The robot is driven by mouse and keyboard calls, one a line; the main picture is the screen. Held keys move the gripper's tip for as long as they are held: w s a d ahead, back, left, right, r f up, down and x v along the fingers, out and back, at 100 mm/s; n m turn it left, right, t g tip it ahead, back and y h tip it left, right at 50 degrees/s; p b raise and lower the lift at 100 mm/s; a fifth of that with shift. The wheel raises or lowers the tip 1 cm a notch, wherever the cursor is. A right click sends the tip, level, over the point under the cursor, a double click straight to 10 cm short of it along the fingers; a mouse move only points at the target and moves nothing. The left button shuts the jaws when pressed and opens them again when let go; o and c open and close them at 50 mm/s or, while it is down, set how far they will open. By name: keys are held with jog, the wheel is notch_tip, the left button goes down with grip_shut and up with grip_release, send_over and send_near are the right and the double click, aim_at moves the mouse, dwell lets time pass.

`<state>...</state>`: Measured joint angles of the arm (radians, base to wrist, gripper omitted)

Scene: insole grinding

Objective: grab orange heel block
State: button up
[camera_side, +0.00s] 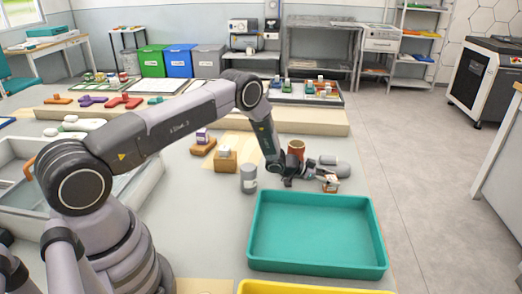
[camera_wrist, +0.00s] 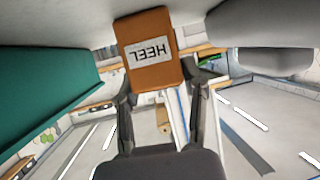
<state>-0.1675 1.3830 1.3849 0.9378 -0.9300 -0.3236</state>
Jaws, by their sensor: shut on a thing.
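The orange heel block (camera_wrist: 158,72), with a white label reading HEEL, fills the upper middle of the wrist view. My gripper (camera_wrist: 163,88) has one finger on each side of it and is shut on it. In the side view my gripper (camera_side: 318,183) is low, just behind the teal tray, and a small brown and white piece (camera_side: 331,183) shows at its tip. Whether the block touches the surface below cannot be told.
The teal tray (camera_side: 318,268) stands in front of my gripper. A brown cylinder (camera_side: 296,148) is just behind it, and a grey cylinder (camera_side: 248,178) is to its left. An orange-brown block (camera_side: 225,165) lies further left. A raised ledge (camera_side: 310,120) runs behind.

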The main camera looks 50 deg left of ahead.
jog(key=c, duration=0.5)
jog(key=shift+r, duration=0.15)
